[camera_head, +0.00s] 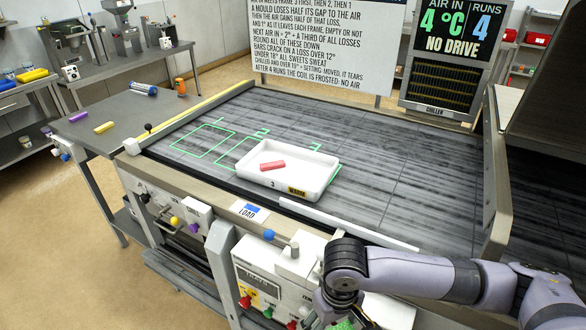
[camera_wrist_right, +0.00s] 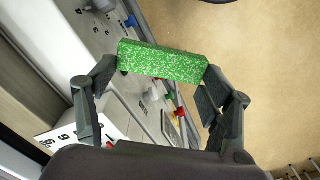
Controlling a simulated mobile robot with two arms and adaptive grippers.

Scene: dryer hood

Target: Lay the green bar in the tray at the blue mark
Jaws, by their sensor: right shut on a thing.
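My right gripper (camera_wrist_right: 158,72) is shut on the speckled green bar (camera_wrist_right: 160,62), which lies crosswise between the two fingers in the right wrist view. In the head view my right arm reaches in from the lower right, and only a bit of green shows at the bottom edge; most of the bar and gripper is hidden or out of frame. A white tray (camera_head: 327,166), marked 3 with a yellow tag, stands on the dark slatted bed and holds a red bar (camera_head: 272,165). A LOAD label with a blue mark (camera_head: 252,208) is on the front rail, below left of the tray.
The dark bed (camera_head: 400,180) has green outlined frames and is clear to the tray's right. A front panel (camera_head: 262,275) with knobs and a lever is near my arm. Purple (camera_head: 78,116) and yellow (camera_head: 104,127) bars lie on the left table. A chiller sign (camera_head: 452,35) reads 4 °C.

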